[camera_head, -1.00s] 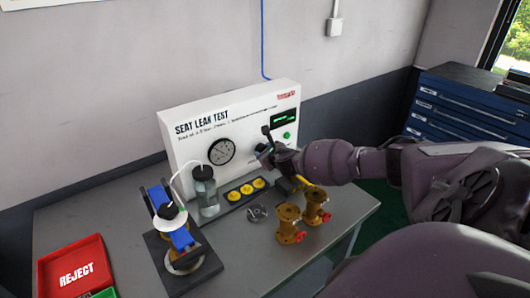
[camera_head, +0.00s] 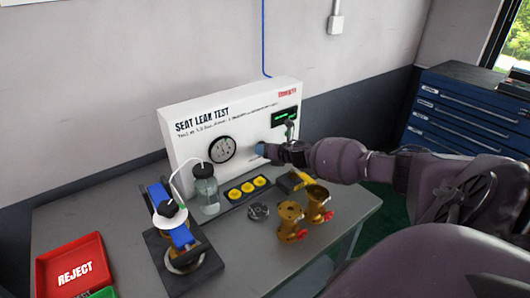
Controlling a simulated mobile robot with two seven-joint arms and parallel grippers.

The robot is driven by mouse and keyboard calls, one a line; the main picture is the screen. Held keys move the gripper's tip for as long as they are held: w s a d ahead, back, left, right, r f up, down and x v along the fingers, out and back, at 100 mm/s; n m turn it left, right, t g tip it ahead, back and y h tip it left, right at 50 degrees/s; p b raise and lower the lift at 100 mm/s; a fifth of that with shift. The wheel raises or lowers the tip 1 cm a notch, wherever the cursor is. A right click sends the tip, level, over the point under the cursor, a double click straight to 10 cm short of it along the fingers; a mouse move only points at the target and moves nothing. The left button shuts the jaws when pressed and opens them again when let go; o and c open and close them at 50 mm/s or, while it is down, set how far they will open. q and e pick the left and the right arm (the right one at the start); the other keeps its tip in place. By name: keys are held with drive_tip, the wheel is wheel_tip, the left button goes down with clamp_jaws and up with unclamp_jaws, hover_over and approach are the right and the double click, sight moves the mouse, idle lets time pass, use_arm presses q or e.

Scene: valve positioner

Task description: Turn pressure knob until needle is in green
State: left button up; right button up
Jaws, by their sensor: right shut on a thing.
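The white "SEAT LEAK TEST" panel (camera_head: 230,115) stands at the back of the bench. Its round dark-rimmed gauge (camera_head: 222,149) is left of my right gripper; the needle and any green band are too small to make out. My right gripper (camera_head: 268,151) is at the panel face, shut on the pressure knob (camera_head: 260,149). Only a small bluish part of the knob shows; the gripper hides the rest. A small green-lit display (camera_head: 285,116) sits above the gripper. My left gripper is not in view.
A clear bottle (camera_head: 206,190), a strip of yellow discs (camera_head: 247,187) and two brass valves (camera_head: 291,220) stand below the panel. A blue clamped fixture (camera_head: 180,235) is at left, with a red REJECT tray (camera_head: 72,262). The bench's front middle is clear.

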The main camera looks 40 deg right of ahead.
drive_tip(key=shift+m, duration=0.4)
idle(0.3)
drive_tip(key=o, duration=0.9)
drive_tip(key=shift+o, duration=0.2)
drive_tip(key=p+v, duration=0.1)
drive_tip(key=v, duration=0.8)
drive_tip(key=shift+s+d, duration=0.1)
drive_tip(key=shift+d, duration=0.05)
drive_tip(key=shift+v, duration=0.8)
